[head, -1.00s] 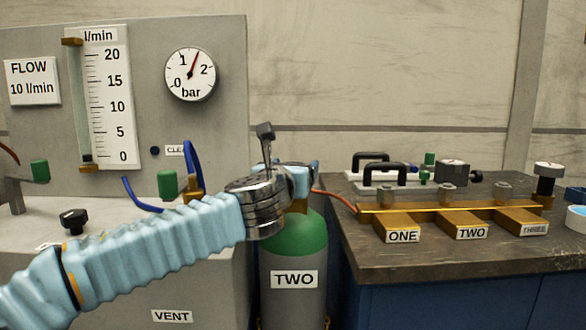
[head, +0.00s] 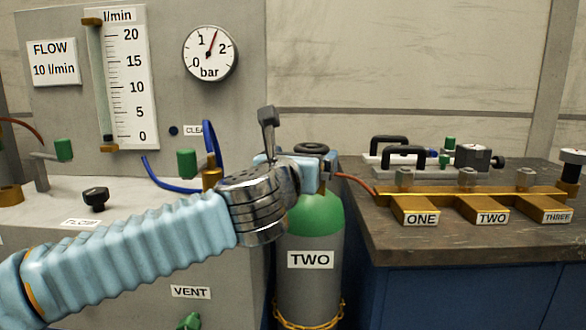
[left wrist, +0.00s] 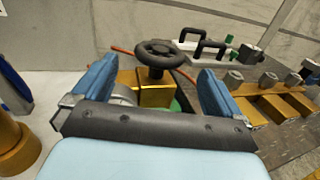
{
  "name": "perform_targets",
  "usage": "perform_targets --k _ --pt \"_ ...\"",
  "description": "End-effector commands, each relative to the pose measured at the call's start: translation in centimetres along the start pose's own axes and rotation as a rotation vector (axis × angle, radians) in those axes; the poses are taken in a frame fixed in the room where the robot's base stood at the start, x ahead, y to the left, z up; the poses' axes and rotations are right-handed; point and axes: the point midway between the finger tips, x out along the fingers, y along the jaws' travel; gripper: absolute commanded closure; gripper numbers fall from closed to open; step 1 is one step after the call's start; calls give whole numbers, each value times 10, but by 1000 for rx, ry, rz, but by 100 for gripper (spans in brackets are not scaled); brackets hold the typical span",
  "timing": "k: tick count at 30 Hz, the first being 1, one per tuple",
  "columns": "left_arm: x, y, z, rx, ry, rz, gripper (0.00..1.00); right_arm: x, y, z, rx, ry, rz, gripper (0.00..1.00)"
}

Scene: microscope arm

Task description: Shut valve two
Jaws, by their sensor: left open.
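The green-shouldered grey cylinder labelled TWO (head: 311,285) stands between the panel cabinet and the bench. Its black handwheel (head: 312,149) shows just above my gripper in the head view. In the left wrist view the handwheel (left wrist: 160,53) sits on a brass valve body (left wrist: 155,92), upright on its stem. My left gripper (head: 318,172) is at the cylinder's valve. Its blue fingers (left wrist: 153,85) are open, one on each side of the brass body in the wrist picture. I cannot tell whether they touch it. My wrist hides part of the cylinder top. My right gripper is not in view.
On the left are the panel with a bar gauge (head: 210,53), a flow tube scale (head: 125,80), and a black FLOW knob (head: 96,196). On the right a bench (head: 405,245) holds brass blocks marked ONE, TWO, THREE. An orange hose (head: 356,182) runs from the valve towards it.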

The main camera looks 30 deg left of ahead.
Motion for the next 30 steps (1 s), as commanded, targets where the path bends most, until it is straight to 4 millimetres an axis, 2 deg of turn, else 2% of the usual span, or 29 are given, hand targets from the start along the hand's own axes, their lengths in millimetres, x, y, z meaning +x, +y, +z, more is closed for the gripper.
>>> perform_targets --k 3,6,10,14,23,26,30 --pt "-28 1 0 -1 -2 1 0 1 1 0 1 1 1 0" --pt "-47 1 0 1 -2 2 0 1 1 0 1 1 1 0" --pt "-63 0 0 0 -1 1 0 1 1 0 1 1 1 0" --pt "-69 0 0 1 0 1 0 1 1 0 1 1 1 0" --pt "-68 -1 0 1 5 6 0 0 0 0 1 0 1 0" --pt "-54 -8 2 -1 42 64 0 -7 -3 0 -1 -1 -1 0" --pt "-22 -29 4 -9 122 275 0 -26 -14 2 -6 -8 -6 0"
